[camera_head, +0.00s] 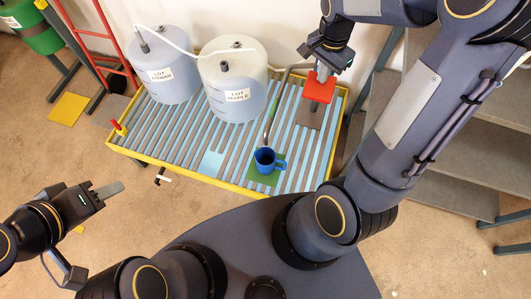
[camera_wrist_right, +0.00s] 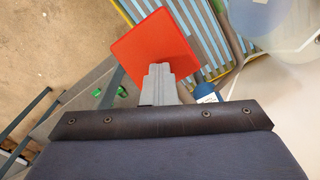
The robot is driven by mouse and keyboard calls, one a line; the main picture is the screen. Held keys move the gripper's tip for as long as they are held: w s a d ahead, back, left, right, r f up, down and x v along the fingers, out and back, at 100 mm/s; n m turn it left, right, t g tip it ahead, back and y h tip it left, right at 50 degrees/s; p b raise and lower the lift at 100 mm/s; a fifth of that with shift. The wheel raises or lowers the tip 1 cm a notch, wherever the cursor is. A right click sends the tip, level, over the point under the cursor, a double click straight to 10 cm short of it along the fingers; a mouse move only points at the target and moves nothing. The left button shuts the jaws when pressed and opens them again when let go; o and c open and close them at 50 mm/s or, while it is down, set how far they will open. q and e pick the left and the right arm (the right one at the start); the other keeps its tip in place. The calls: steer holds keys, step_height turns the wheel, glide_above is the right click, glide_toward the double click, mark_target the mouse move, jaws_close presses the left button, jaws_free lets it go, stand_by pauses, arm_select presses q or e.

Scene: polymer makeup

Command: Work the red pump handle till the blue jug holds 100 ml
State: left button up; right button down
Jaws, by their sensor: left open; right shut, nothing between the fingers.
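The red pump handle (camera_head: 319,87) is a flat red pad over a dark base at the right end of the yellow-rimmed tray. My right gripper (camera_head: 325,68) is shut and empty, right above the pad. In the right wrist view its closed fingers (camera_wrist_right: 160,80) overlap the edge of the red pad (camera_wrist_right: 155,45); I cannot tell whether they touch it. The blue jug (camera_head: 265,161) stands upright on a green square (camera_head: 268,178), below a thin bent spout pipe (camera_head: 271,128). Its contents and level cannot be read. My left gripper (camera_head: 100,195) is open and empty, left of the tray.
The tray (camera_head: 200,176) has a striped grating. Two labelled translucent drums, one left (camera_head: 166,70) and one right (camera_head: 233,85), stand on it with hoses. A small red handle (camera_head: 118,127) is at its left corner. Grey shelves (camera_head: 440,140) stand on the right.

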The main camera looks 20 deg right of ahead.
step_height(320, 180, up, 9)
steer(key=p, duration=0.7)
stand_by(0.3)
